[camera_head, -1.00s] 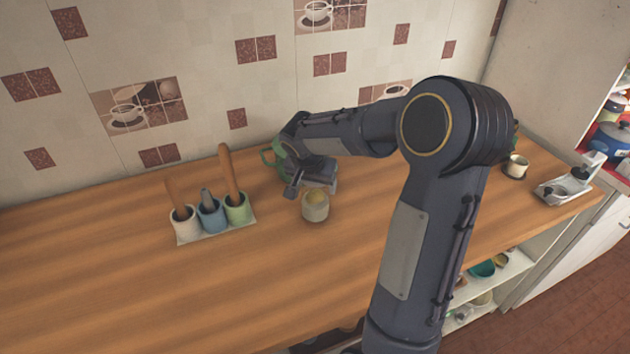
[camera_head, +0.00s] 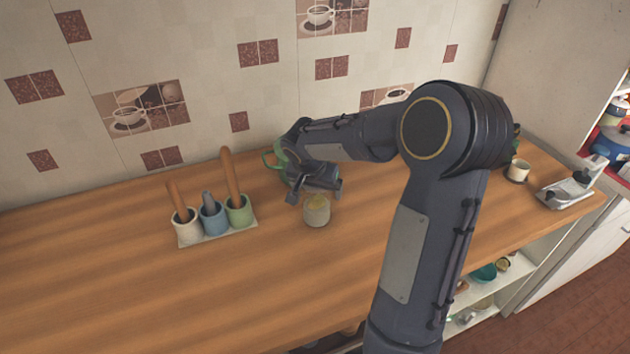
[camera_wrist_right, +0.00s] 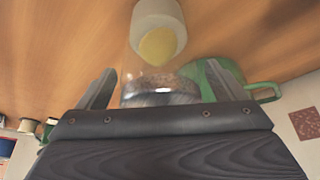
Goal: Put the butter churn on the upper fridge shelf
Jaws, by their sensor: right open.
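In the right wrist view, a clear glass vessel with a dark band (camera_wrist_right: 152,82) shows between the open fingers (camera_wrist_right: 162,84). It may be the butter churn, but I cannot tell for sure, nor whether the fingers touch it. A green vessel with a loop handle (camera_wrist_right: 240,85) is beside the right finger.
A tray (camera_head: 240,231) with three utensil cups stands to the left. A cream cup (camera_head: 517,170) and a metal dish (camera_head: 566,194) are at the counter's right end. Stocked shelves (camera_head: 510,275) show below. The front left of the counter (camera_head: 130,290) is clear.

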